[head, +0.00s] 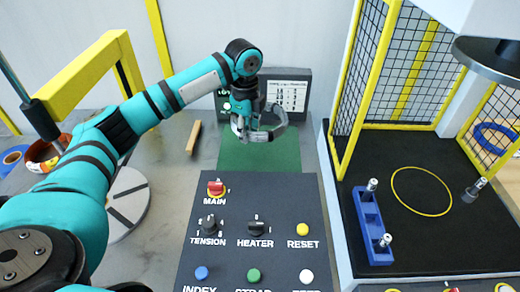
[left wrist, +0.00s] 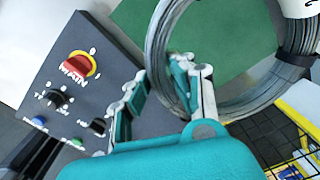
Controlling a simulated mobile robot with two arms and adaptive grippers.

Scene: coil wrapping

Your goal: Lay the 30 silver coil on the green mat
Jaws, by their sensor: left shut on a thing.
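My left gripper (head: 256,133) is shut on the rim of the silver coil (left wrist: 158,50). In the left wrist view, the fingers of the left gripper (left wrist: 165,95) close around one side of the ring. The coil also shows in the head view as a small grey ring (head: 281,122), partly hidden by the gripper. It is held over the green mat (head: 285,155), which lies behind the control panel. The mat also shows in the left wrist view (left wrist: 205,30) beyond and through the coil. I cannot tell how high above it the coil is. My right gripper is out of view.
The dark control panel (head: 265,205) with knobs and buttons stands in front of the mat. A yellow-framed mesh cage (head: 360,90) is to its right, with a blue holder (head: 367,225) inside. A wooden block (head: 194,137) and a round grey plate (head: 128,200) lie left.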

